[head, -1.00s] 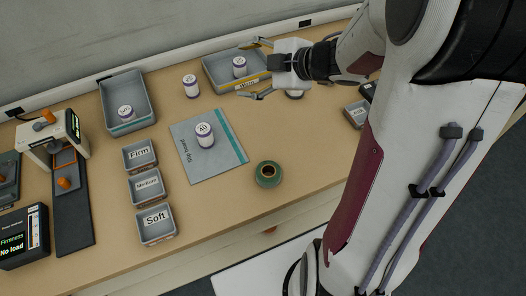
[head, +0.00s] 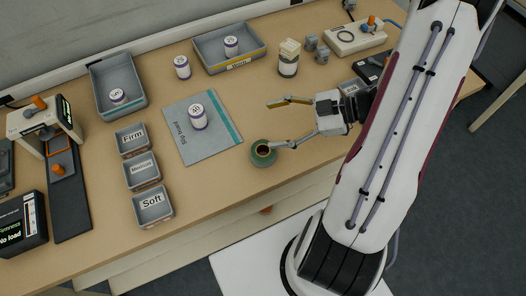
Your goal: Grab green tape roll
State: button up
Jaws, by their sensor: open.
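The green tape roll (head: 263,153) lies flat on the table near its front edge, its round hole facing up. My gripper (head: 272,125) is open with its two fingers spread, pointing left. The lower finger's tip is at the right side of the roll in the picture; I cannot tell whether it touches. The upper finger is above and to the right of the roll. Nothing is between the fingers.
A grey mat (head: 208,146) with a white roll (head: 197,117) lies left of the tape. Small boxes marked Firm (head: 132,140), Medium (head: 141,172) and Soft (head: 153,207) stand further left. A tray (head: 229,48) and a jar (head: 289,60) are behind.

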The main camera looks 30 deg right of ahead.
aim_at(269, 153)
jog(key=s+f+m, duration=0.1)
jog(key=s, duration=0.1)
jog(key=s+d+f+m+t+y, duration=0.1)
jog(key=s+f, duration=0.1)
jog(key=s+f+m, duration=0.1)
jog(key=s, duration=0.1)
jog(key=shift+s+d+f+t+y, duration=0.3)
jog(key=shift+s+d+f, duration=0.05)
jog(key=shift+f, duration=0.05)
jog(key=shift+s+d+f+m+t, duration=0.25)
jog(key=shift+s+f+m+t, duration=0.05)
jog(key=shift+s+f+m, duration=0.1)
jog(key=shift+x, duration=1.25)
jog(key=shift+w+a+f, duration=0.1)
jog(key=shift+w+a, duration=0.05)
jog(key=shift+f+x, duration=0.25)
jog(key=shift+x, duration=2.15)
jog(key=shift+w, duration=0.15)
